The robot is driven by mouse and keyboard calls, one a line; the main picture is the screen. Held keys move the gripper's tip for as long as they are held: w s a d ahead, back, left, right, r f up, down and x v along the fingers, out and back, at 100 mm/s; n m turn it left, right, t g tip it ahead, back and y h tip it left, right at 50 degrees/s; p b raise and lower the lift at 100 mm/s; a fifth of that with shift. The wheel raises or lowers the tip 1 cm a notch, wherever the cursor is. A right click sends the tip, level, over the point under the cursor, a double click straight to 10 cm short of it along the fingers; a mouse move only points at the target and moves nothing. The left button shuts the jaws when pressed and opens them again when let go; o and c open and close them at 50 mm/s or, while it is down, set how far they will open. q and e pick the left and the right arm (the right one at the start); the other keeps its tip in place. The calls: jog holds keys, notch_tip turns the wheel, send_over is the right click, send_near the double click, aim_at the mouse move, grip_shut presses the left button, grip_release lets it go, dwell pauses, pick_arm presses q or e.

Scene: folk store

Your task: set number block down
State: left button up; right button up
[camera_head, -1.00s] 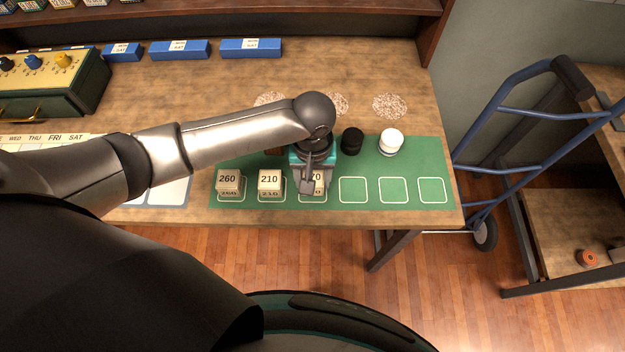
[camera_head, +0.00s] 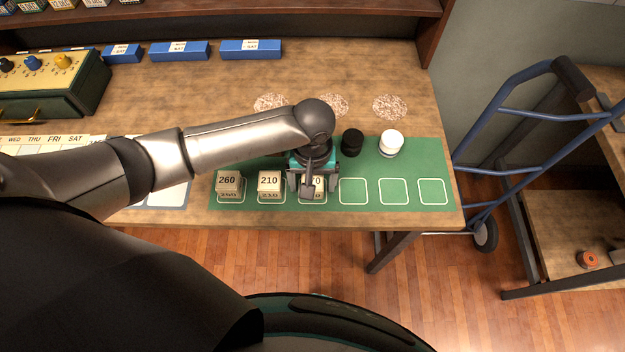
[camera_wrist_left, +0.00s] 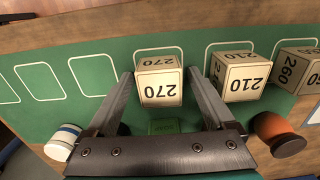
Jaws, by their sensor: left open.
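A cream number block marked 270 (camera_wrist_left: 159,82) sits in the third outlined square of the green mat (camera_head: 415,165). It is mostly hidden behind my left gripper (camera_head: 311,190) in the head view. In the left wrist view, the open fingers of my left gripper (camera_wrist_left: 161,88) stand on either side of the 270 block, with a visible gap at each side. Blocks marked 210 (camera_head: 269,181) and 260 (camera_head: 228,181) stand in the squares to its left in the head view. My right gripper is out of view.
A black piece (camera_head: 352,142) and a white piece (camera_head: 391,143) stand behind the row of squares. Three squares to the right are empty. Blue boxes (camera_head: 251,49) line the back of the table. A blue hand truck (camera_head: 520,75) stands to the right.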

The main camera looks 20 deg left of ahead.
aim_at(313, 181)
pick_arm(q)
notch_tip(313, 181, up, 12)
jog(key=p, duration=0.2)
jog(key=shift+r+p, duration=0.2)
jog(key=shift+p, duration=0.1)
